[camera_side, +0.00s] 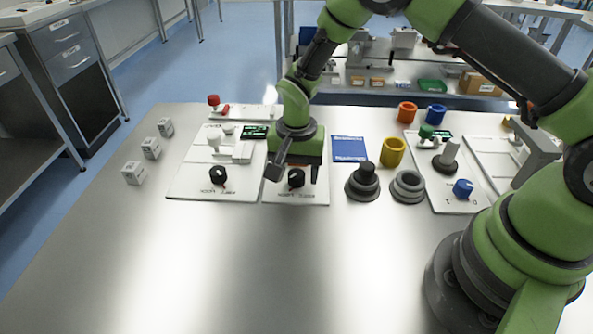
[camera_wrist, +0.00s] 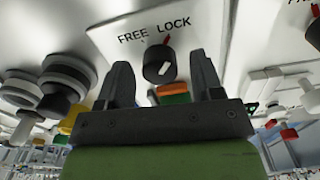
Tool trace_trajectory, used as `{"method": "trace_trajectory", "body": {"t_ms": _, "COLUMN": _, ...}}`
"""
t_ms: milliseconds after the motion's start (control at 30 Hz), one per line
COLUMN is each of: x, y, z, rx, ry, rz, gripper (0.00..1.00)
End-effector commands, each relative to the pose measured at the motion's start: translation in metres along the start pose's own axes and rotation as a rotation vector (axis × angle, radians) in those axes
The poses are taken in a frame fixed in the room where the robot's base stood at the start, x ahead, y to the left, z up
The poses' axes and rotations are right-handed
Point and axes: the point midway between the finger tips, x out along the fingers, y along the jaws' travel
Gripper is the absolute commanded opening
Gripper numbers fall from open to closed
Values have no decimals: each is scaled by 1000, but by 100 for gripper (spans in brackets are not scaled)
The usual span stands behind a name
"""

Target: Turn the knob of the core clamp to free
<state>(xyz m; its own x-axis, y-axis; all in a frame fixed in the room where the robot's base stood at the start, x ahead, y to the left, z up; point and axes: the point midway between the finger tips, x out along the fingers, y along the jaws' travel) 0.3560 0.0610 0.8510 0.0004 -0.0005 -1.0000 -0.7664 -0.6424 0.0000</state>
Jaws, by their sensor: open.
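A black knob (camera_side: 296,178) stands on a white panel (camera_side: 285,197) with FREE and LOCK printed beside it. In the wrist view the knob (camera_wrist: 158,65) has a pale line tilted toward the LOCK side, and a red mark sits near its edge. My gripper (camera_side: 294,172) points down over this panel with its fingers on either side of the knob. In the wrist view my gripper (camera_wrist: 160,66) is open, with gaps between the knob and both fingers. No core clamp label is readable.
A similar white panel with a black knob (camera_side: 217,175) lies just left. A dark stepped cylinder (camera_side: 364,182), grey ring (camera_side: 407,187) and yellow ring (camera_side: 393,152) stand to the right. White cubes (camera_side: 150,148) line the left. The front of the table is clear.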

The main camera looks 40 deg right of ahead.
Motion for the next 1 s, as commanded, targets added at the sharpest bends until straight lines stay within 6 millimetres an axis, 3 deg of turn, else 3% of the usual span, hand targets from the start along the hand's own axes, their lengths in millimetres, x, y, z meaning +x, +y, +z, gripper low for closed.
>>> {"method": "trace_trajectory", "body": {"t_ms": 333, "x": 5, "y": 0, "z": 0, "rx": 0, "ry": 0, "rz": 0, "gripper": 60}}
{"method": "trace_trajectory", "body": {"t_ms": 500, "x": 5, "y": 0, "z": 0, "rx": 0, "ry": 0, "rz": 0, "gripper": 21}}
{"method": "trace_trajectory", "body": {"t_ms": 567, "x": 5, "y": 0, "z": 0, "rx": 0, "ry": 0, "rz": 0, "gripper": 11}}
{"method": "trace_trajectory", "body": {"t_ms": 1000, "x": 4, "y": 0, "z": 0, "rx": -88, "ry": -1, "rz": 0, "gripper": 11}}
